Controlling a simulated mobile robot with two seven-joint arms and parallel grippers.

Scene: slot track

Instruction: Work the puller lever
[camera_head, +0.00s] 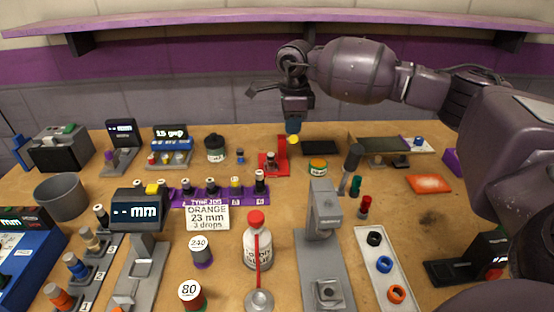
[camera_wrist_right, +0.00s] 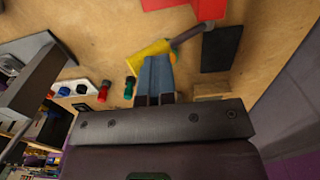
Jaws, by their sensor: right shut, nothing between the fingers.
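The puller is a red stand (camera_head: 281,150) at the back middle of the bench, with a small dark part on its base. Its lever has a yellow grip (camera_head: 293,139), seen just below my right fingertips. In the right wrist view a grey bar (camera_wrist_right: 188,35) runs from the red stand (camera_wrist_right: 190,6) to the yellow grip (camera_wrist_right: 148,50). My right gripper (camera_head: 293,127) is shut and empty; its blue-grey fingers also show in the right wrist view (camera_wrist_right: 155,62), right at the yellow grip. I cannot tell whether they touch it. My left gripper is out of view.
A grey press (camera_head: 323,215) with a dark handle stands in front, to the right. A purple rack (camera_head: 222,194) with several bottles is at the front left.

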